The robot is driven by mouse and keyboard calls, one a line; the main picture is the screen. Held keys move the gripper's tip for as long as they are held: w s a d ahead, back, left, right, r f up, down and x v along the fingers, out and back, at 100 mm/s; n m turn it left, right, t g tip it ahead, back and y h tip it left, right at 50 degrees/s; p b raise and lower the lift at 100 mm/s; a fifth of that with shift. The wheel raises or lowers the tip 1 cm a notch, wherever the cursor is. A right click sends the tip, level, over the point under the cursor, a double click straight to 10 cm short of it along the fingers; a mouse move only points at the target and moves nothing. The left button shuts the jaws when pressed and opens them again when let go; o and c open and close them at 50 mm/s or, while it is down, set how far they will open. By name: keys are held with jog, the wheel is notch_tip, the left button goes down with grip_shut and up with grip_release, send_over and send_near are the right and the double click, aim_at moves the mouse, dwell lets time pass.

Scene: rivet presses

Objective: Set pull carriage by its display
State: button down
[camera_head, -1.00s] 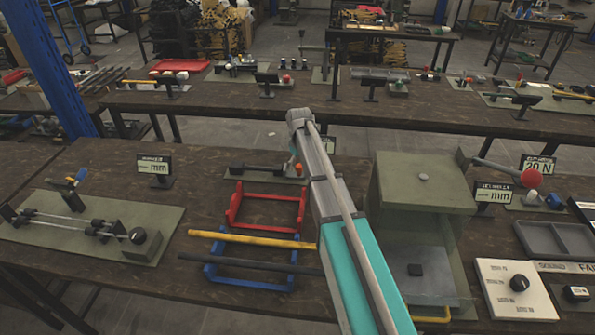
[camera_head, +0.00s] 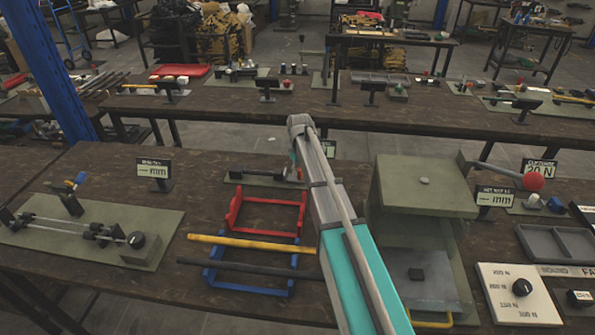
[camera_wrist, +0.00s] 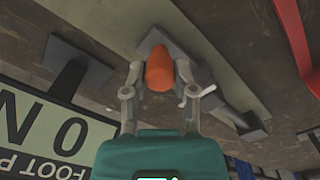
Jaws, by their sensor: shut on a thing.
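My gripper (camera_wrist: 160,82) is shut on an orange knob (camera_wrist: 160,70), with one finger on each side of it. Behind the knob is a grey block, next to a pale green base plate (camera_wrist: 218,62). In the head view the green plate (camera_head: 236,179) carries a dark bar (camera_head: 257,172), and my arm hides much of the gripper. A display (camera_wrist: 45,130) at the left of the wrist view shows large dark characters, a 0 and an N, on pale green, with a cut-off label. In the head view a display (camera_head: 329,149) behind my arm is mostly hidden.
A red frame (camera_head: 266,230) and a blue frame (camera_head: 250,290) lie in front of the plate, with yellow and dark bars across. A green press-like box (camera_head: 425,195) stands close right of my arm. A rod fixture (camera_head: 75,235) is at left.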

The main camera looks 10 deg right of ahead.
jog(key=shift+s+d, duration=0.25)
jog(key=shift+d, duration=0.55)
jog(key=shift+s+d, duration=0.2)
jog(key=shift+d, duration=0.6)
jog(key=shift+c, duration=2)
grip_release()
